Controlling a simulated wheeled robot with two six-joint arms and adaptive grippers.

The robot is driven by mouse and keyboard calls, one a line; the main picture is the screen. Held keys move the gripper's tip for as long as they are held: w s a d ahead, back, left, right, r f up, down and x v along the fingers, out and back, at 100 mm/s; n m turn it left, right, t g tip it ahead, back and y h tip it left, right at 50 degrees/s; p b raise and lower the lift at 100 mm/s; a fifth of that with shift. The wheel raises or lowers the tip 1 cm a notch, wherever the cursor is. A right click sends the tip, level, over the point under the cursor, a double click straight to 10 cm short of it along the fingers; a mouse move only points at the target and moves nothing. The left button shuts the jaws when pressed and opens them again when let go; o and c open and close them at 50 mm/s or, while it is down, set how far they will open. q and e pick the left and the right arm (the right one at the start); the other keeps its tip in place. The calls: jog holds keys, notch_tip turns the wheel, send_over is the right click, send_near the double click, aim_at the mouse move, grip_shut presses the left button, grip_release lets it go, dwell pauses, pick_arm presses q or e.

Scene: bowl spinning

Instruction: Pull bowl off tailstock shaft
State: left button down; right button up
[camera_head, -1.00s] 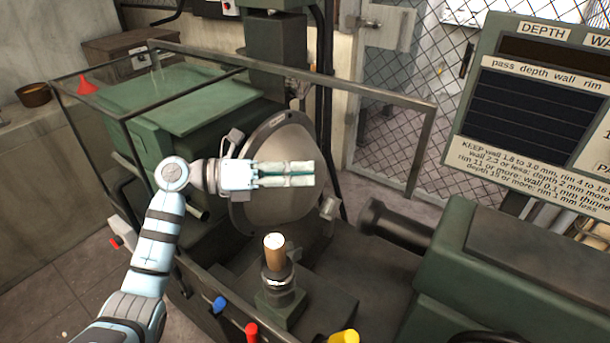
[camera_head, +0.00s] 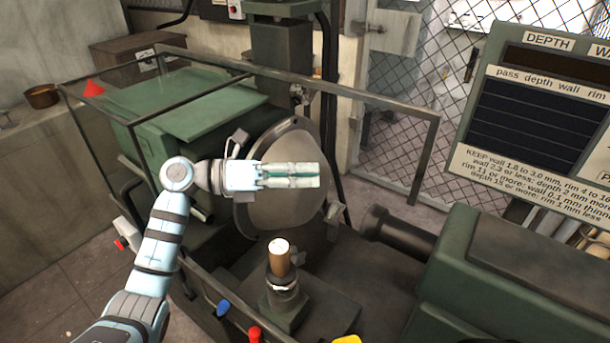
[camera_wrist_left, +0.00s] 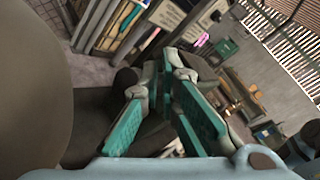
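The dark tailstock shaft (camera_head: 398,228) points left from the green tailstock (camera_head: 510,270) in the head view. No bowl is visible on the exposed shaft. A broad, round, grey-brown metal piece (camera_head: 282,212) stands upright at the headstock; I cannot tell whether it is the bowl. My left gripper (camera_head: 318,176) is in front of this piece, left of and above the shaft end. The left wrist view shows its teal finger pads (camera_wrist_left: 160,112) apart, with nothing held between them. A large dark curved surface (camera_wrist_left: 30,85) fills that view's left side. My right gripper is out of view.
A glass guard with a metal frame (camera_head: 428,150) surrounds the headstock. A tool post with a wooden-looking cylinder (camera_head: 280,262) stands below my gripper. A copper-coloured pot (camera_head: 42,97) sits at back left.

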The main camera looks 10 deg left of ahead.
pick_arm(q)
jog(key=shift+r, duration=0.5)
jog(key=shift+r+p, duration=3.45)
jog(key=shift+r, duration=0.6)
